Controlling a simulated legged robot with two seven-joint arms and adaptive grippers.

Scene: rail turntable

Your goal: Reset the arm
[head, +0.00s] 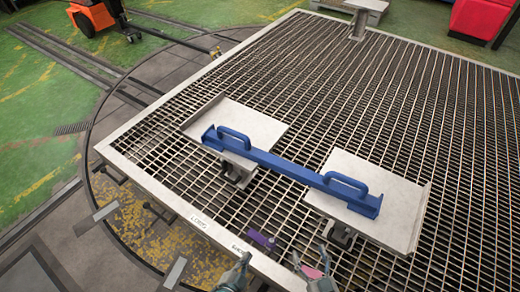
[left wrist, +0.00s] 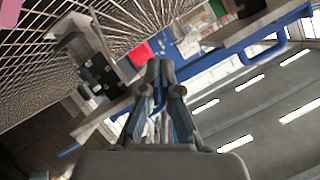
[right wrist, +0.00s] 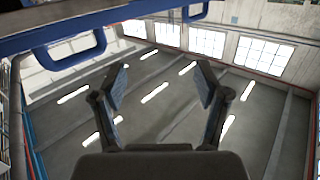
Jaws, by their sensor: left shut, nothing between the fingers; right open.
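A blue bar with two loop handles (head: 285,168) lies across two light metal plates, the left plate (head: 255,122) and the right plate (head: 375,185), on a grated platform. My left gripper (head: 243,262) is shut and empty at the bottom of the head view, near the platform's front edge and apart from the bar. Its closed fingers show in the left wrist view (left wrist: 165,88). My right gripper (head: 311,260) is open and empty, in front of the bar's right half. Its spread fingers show in the right wrist view (right wrist: 164,88), with the bar (right wrist: 75,35) above.
The grated platform (head: 440,90) fills the middle and right. A small purple piece (head: 262,239) is near its front edge. A post (head: 358,25) stands at the back. An orange machine (head: 97,15) and a red box (head: 482,18) are further away.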

